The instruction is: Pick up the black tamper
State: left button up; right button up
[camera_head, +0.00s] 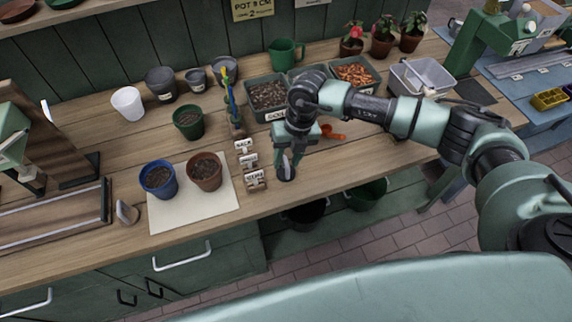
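The black tamper (286,174) appears as a small dark upright cylinder near the front edge of the wooden bench, right of the small wooden labels. My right gripper (281,161) points down at it from above, with its fingers around or just beside its upper part. The gripper and wrist hide part of the tamper. I cannot tell whether the fingers touch it or have a gap. My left gripper is not in view.
Blue (158,181) and brown (205,172) pots stand on a white sheet (190,212) to the left. Labels (255,179) stand close by the gripper. Buckets (366,194) sit below the bench edge.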

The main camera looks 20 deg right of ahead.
aim_at(286, 160)
jog(key=shift+a+f, duration=0.15)
jog(key=shift+f, duration=0.4)
grip_shut()
jog(key=shift+r, duration=0.1)
jog(key=shift+r, duration=0.45)
notch_tip(286, 160, up, 19)
jog(key=b, duration=0.5)
